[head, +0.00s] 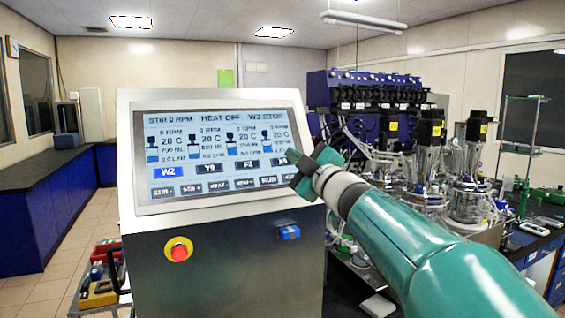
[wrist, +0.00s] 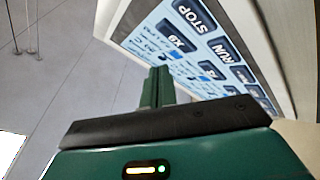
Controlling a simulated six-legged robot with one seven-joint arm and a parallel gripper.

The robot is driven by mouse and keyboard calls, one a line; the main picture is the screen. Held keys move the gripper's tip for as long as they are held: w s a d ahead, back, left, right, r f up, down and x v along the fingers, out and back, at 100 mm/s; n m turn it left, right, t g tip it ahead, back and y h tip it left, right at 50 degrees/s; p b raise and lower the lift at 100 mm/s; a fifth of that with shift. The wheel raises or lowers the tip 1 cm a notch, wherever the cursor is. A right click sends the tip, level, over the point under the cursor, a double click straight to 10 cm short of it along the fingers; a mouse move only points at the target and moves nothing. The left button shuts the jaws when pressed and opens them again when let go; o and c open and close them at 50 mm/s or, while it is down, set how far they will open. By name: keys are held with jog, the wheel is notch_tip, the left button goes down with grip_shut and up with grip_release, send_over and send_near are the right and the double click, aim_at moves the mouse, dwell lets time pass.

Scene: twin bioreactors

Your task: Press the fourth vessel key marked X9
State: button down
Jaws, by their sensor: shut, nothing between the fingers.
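The control screen (head: 222,150) is lit on a tilted metal console. Its row of vessel keys reads W2 (head: 168,173), highlighted bright blue, then dark keys Y9 (head: 211,168) and P2 (head: 249,163). The fourth key, X9 (head: 281,160), is at the right end, partly covered by my gripper. My gripper (head: 300,180) is shut and empty, at the screen's lower right edge. In the wrist view the shut fingertips (wrist: 158,76) lie just below the X9 key (wrist: 178,43). I cannot tell whether they touch the screen.
Below the screen are a red stop button (head: 179,250) with a yellow ring and a small blue part (head: 288,232). Glass vessels with black motors (head: 430,130) crowd the bench at right. A dark counter (head: 50,180) runs along the left, with open floor beside it.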

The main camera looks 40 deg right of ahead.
jog(key=shift+w+d+f, duration=0.25)
jog(key=shift+w+f, duration=0.3)
jog(key=shift+w, duration=0.3)
jog(key=shift+w, duration=0.15)
dwell(1.3)
jog(key=shift+w+d+f, duration=0.1)
jog(key=shift+w+f, duration=0.1)
jog(key=shift+w+f, duration=0.2)
jog(key=shift+w, duration=0.15)
dwell(0.8)
jog(key=shift+s+r, duration=0.4)
jog(key=shift+s, duration=0.25)
jog(key=s, duration=0.1)
jog(key=s+a+r, duration=0.1)
jog(key=s+r, duration=0.1)
jog(key=s, duration=0.1)
jog(key=shift+a+r, duration=0.25)
dwell(0.4)
